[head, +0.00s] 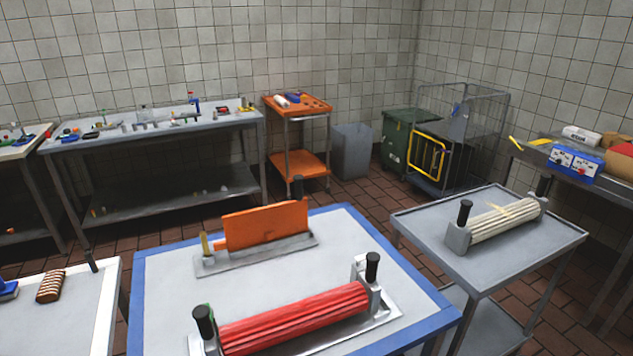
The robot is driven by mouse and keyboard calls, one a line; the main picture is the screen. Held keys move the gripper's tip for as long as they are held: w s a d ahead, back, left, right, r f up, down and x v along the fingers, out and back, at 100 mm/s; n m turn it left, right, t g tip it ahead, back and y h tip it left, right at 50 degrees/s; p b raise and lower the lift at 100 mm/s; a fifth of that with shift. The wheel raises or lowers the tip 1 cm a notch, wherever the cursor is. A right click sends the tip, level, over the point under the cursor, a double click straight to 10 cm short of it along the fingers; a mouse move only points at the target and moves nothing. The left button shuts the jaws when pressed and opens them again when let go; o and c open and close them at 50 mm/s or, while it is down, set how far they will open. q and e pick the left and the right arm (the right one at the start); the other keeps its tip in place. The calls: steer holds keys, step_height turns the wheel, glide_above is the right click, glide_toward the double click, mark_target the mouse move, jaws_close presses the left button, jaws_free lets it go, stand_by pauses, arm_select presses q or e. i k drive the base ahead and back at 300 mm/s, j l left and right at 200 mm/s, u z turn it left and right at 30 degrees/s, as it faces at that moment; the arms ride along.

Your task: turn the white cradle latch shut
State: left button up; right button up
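Neither of my grippers is in view. A cream ribbed bundle (503,221) lies in a cradle between grey end blocks (458,238) on the right trolley. A black upright handle (465,212) stands at its near left end. A pale yellow strip lies across the bundle's top. A red ribbed bundle (295,318) lies in a pale metal cradle (388,312) on the near table. Black handles stand upright at its left end (204,321) and right end (372,267). I cannot tell which part is the white latch or whether it is turned.
An orange block (265,222) stands in a metal holder behind the red bundle on the blue-edged table (160,310). The grey trolley (540,243) stands to its right across a gap. A white table (70,325) is at left. Benches, an orange cart (298,106) and bins line the back.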

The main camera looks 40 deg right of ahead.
mark_target(361, 258)
steer(key=z, duration=0.4)
steer(key=l+z, duration=0.15)
steer(key=z, duration=0.6)
steer(key=i+z, duration=0.1)
steer(key=z, duration=0.3)
steer(key=i+l+u, duration=0.15)
steer(key=i, duration=0.3)
steer(key=i+l+u, duration=0.1)
steer(key=i+l, duration=0.3)
